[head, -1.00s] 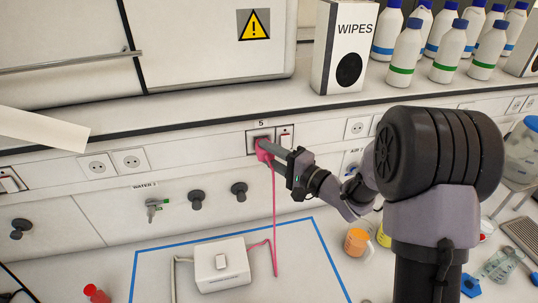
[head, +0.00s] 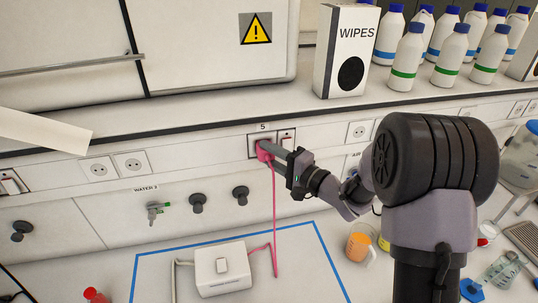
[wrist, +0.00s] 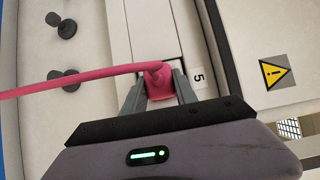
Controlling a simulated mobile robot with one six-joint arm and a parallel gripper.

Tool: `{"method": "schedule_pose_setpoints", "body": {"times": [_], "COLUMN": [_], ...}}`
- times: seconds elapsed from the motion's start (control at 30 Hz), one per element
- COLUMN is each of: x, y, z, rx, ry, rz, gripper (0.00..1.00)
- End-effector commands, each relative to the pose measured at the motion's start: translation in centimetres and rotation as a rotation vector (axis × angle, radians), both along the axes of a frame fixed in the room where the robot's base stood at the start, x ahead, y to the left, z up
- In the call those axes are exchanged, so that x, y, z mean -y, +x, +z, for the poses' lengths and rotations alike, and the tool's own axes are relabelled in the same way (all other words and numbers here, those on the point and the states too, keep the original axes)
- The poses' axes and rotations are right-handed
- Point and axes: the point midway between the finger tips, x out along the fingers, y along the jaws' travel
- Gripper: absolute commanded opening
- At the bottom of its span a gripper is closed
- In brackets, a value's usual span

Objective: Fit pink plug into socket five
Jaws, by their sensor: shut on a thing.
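The pink plug (head: 264,150) is at the wall outlet marked 5, socket five (head: 253,142), and covers most of its face. My gripper (head: 272,154) is shut on the plug, its fingers on either side of it. In the wrist view the plug (wrist: 160,82) sits between the two fingers (wrist: 158,95), against the panel beside the label 5 (wrist: 198,78). I cannot tell how deep it is seated, as the plug and fingers hide the socket holes. The pink cord (head: 274,215) hangs from the plug to a white box (head: 223,267) on the bench.
A switch (head: 287,139) is right beside socket five. Other outlets (head: 131,162) lie along the same panel. Gas or water taps (head: 240,193) are below. A wipes box (head: 346,50) and several bottles (head: 407,55) stand on the shelf above. An orange beaker (head: 360,245) is below my arm.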

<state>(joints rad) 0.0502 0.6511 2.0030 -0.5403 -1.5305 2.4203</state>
Motion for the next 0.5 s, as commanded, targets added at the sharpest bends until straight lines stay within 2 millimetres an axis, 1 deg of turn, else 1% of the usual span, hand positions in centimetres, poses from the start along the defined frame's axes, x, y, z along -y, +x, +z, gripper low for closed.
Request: {"method": "schedule_pose_setpoints", "body": {"times": [0.27,0.3,0.37,0.4,0.43,0.5], "x": [-0.03,-0.03,-0.03,-0.03,-0.03,-0.03], "y": [0.13,0.13,0.13,0.13,0.13,0.13], "z": [0.01,0.01,0.02,0.02,0.01,0.01], "rx": [0.000,0.000,0.000,0.000,0.000,0.000], "ry": [0.000,0.000,0.000,0.000,0.000,0.000], "rz": [0.000,0.000,0.000,0.000,0.000,0.000], "gripper": [0.00,0.38,0.50,0.58,0.59,0.59]}}
